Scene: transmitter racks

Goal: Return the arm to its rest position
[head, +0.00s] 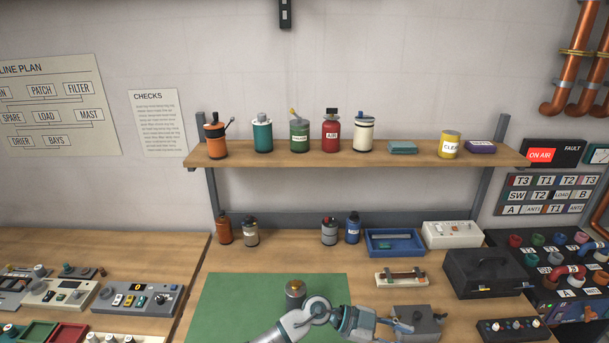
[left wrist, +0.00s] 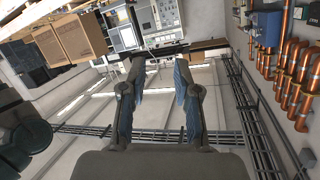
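My left arm comes in at the bottom of the head view, over the front edge of the green mat. Its left gripper (head: 398,325) points to the right, in front of a grey box (head: 425,320); I cannot tell whether they touch. In the left wrist view the left gripper (left wrist: 160,72) shows two blue-padded fingers standing apart with nothing between them, so it is open and empty. My right gripper is in neither view.
A can with an orange top (head: 295,288) stands on the green mat (head: 235,298) close behind my arm. A blue tray (head: 378,249), a black case (head: 487,275) and a connector panel (head: 570,306) lie to the right. A shelf (head: 300,156) holds several bottles. The mat's left part is clear.

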